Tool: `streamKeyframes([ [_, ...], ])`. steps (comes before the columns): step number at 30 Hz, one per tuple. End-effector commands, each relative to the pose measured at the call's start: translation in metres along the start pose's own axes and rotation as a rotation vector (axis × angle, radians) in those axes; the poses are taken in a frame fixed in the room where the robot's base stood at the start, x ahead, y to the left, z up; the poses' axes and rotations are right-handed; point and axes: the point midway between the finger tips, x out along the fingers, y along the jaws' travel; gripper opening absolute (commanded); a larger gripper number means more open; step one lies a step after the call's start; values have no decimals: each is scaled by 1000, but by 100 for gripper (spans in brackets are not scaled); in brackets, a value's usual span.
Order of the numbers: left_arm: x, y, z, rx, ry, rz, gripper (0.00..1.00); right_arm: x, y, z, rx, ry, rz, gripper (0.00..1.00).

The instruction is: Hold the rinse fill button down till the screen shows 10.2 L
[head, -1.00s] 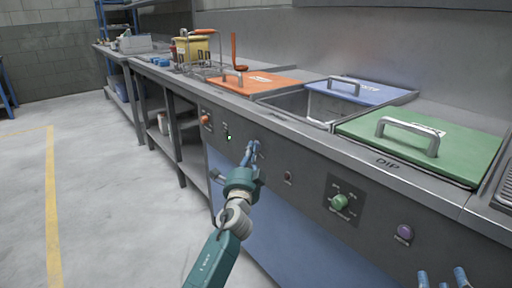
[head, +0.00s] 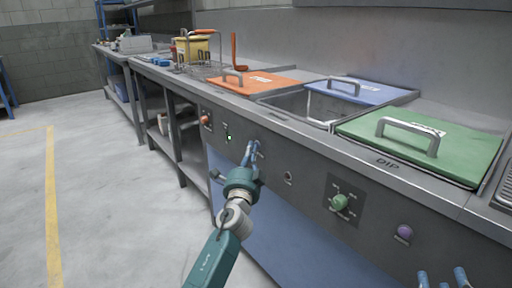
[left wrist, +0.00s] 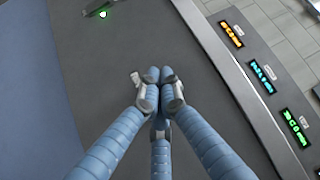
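My left gripper (head: 253,148) reaches to the dark front panel (head: 310,190) of the sink counter. In the left wrist view its blue fingers (left wrist: 158,76) are drawn together at the tips, with nothing seen held. The fingertips are at the panel face; whatever lies under them is hidden, so I cannot see the rinse fill button or whether it is pressed. Three lit displays, orange (left wrist: 231,33), cyan (left wrist: 262,77) and green (left wrist: 295,127), show in the left wrist view; their digits are unreadable. My right gripper (head: 441,280) shows only spread blue fingertips at the bottom edge.
The panel also bears an orange knob (head: 205,120), a small green light (head: 229,138), a round dark control (head: 288,178), a green knob (head: 339,202) and a purple button (head: 405,231). Orange (head: 255,82), blue (head: 365,91) and green (head: 425,146) lids lie above. The floor at left is clear.

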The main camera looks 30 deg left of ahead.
Motion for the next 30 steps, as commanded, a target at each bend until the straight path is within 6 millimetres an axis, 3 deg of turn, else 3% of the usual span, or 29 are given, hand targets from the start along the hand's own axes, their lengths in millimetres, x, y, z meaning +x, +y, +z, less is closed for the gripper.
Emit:
streamKeyframes([
  [10,-2,-1,1,0,1,1,0,0,0,2,0,-11,0,40],
  [30,-11,-4,10,0,0,0,0,-4,4,32,-3,-143,8,40],
])
